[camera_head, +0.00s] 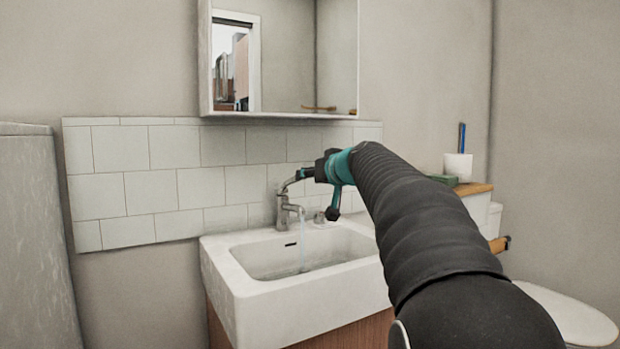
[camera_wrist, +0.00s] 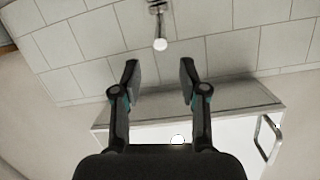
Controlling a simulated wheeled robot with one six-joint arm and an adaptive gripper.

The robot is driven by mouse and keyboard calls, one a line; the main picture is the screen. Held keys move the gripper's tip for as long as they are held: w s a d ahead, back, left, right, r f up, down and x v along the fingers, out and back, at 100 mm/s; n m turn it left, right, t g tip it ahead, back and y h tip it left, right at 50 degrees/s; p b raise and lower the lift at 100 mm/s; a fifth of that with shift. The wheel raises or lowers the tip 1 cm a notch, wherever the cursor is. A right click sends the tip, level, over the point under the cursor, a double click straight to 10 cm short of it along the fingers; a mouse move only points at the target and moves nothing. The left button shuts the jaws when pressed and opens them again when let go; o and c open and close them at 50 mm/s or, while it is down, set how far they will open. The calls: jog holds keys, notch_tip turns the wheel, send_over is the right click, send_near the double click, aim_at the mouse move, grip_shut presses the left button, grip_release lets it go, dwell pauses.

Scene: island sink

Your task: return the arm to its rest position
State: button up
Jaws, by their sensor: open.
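My arm reaches from the lower right in the head view, its dark ribbed sleeve ending in my black and teal gripper (camera_head: 318,193). The gripper is by the chrome faucet (camera_head: 284,205), above the back right of the white sink (camera_head: 262,305). A thin stream of water (camera_head: 302,245) runs from the faucet into the basin. In the wrist view my gripper (camera_wrist: 159,72) is open, with nothing between its fingers. A metal piece with a pale round end (camera_wrist: 160,43) shows beyond the fingertips there, apart from them. Whether the gripper touches the faucet in the head view is unclear.
A mirror cabinet (camera_head: 283,62) hangs above the tiled backsplash (camera_head: 150,190). A wooden shelf (camera_head: 472,188) with a white cup (camera_head: 458,166) stands right of the sink, and a white toilet lid (camera_head: 568,315) is at the lower right. A grey rounded unit (camera_head: 35,240) stands left.

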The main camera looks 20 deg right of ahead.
jog(key=s+a+f+g, duration=0.2)
jog(key=s+a+f, duration=0.45)
jog(key=s, duration=0.25)
jog(key=s+a+f+g, duration=0.3)
jog(key=s+a+f, duration=0.35)
jog(key=s, duration=0.25)
jog(key=s+a+f+g+h, duration=0.1)
jog(key=s+f+g, duration=0.3)
jog(key=s+f, duration=1.7)
jog(key=shift+s+a+n+g+h, duration=0.3)
jog(key=shift+s+n+h, duration=0.1)
jog(key=shift+s, duration=0.6)
dwell(3.1)
